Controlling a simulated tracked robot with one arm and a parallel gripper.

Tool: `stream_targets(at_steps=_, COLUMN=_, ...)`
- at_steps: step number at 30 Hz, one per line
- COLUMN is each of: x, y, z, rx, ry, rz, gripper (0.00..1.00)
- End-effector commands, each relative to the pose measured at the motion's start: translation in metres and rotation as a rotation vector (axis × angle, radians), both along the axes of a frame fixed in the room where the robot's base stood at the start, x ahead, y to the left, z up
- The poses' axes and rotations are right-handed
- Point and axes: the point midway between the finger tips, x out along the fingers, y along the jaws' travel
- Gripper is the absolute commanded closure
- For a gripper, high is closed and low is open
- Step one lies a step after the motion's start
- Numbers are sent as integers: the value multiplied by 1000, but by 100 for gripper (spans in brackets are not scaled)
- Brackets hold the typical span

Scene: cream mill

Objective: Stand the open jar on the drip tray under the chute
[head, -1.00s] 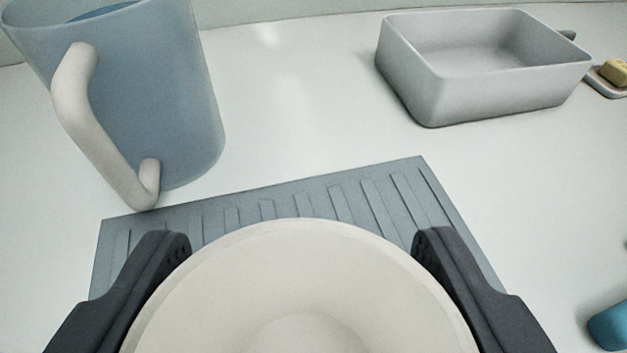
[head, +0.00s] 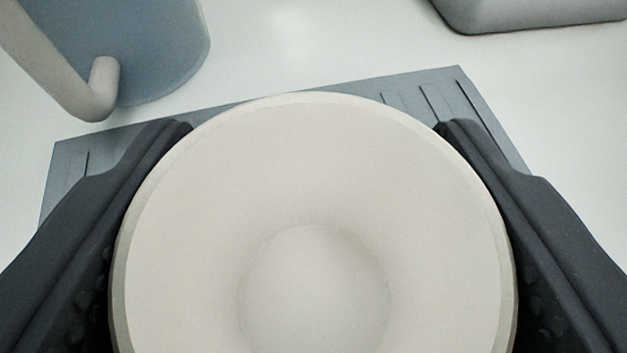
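A round cream vessel (head: 190,210) fills the lower middle, seen from above. It has a wide bowl shape with a round middle and looks empty. No other jar shows, and I cannot tell if this is the open jar. My gripper (head: 315,128) has one dark finger on each side, both against the vessel's outer wall. A flat, ribbed blue-grey tray (head: 482,125), perhaps the drip tray, lies behind and below it. The vessel hides most of this tray, and I cannot tell whether its base touches it. No chute is in view.
A grey bin (head: 530,12) shows at the upper right, cut off by the frame. The white counter between them is clear.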

Motion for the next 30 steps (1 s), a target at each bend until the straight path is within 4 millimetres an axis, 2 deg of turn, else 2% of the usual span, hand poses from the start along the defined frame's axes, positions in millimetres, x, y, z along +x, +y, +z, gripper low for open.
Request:
stream_targets(at_steps=1, x=0, y=0, z=-1, rx=0, ry=1, rz=0, gripper=28)
stream_targets(at_steps=2, x=0, y=0, z=0, rx=0, ry=0, rz=0, gripper=19)
stream_targets(at_steps=3, x=0, y=0, z=0, rx=0, ry=0, rz=0, gripper=17)
stream_targets(at_steps=14, x=-2, y=0, z=4, rx=0, ry=0, rz=0, gripper=17)
stream_targets(at_steps=20, x=-21, y=-2, z=11, rx=0, ry=2, rz=-1, gripper=17)
stream_targets(at_steps=30, x=-65, y=-5, z=30, rx=0, ry=-1, rz=0, gripper=17)
